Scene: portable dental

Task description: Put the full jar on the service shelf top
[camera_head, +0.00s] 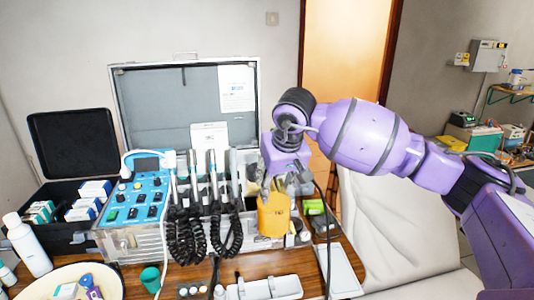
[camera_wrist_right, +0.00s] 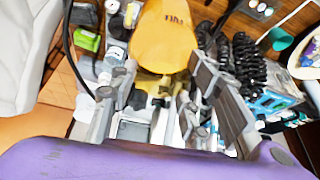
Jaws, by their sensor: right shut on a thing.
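A yellow jar (camera_head: 274,216) with a dark printed label hangs upright in my right gripper (camera_head: 284,186), in front of the open equipment case. In the wrist view the yellow jar (camera_wrist_right: 160,38) sits between the two grey fingers of my right gripper (camera_wrist_right: 162,78). Whether its base touches the surface below, and how full it is, I cannot tell. A wall shelf (camera_head: 506,91) with a small container on it is at the far right; I cannot tell whether it is the service shelf. My left gripper is out of view.
The open metal case (camera_head: 185,105) and blue control panel (camera_head: 138,197) with coiled cords stand on the wooden table (camera_head: 190,272). A white tray (camera_head: 262,288) lies at the front. A white bottle (camera_head: 27,245) stands at left. A pale padded chair (camera_head: 395,235) is right of the table.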

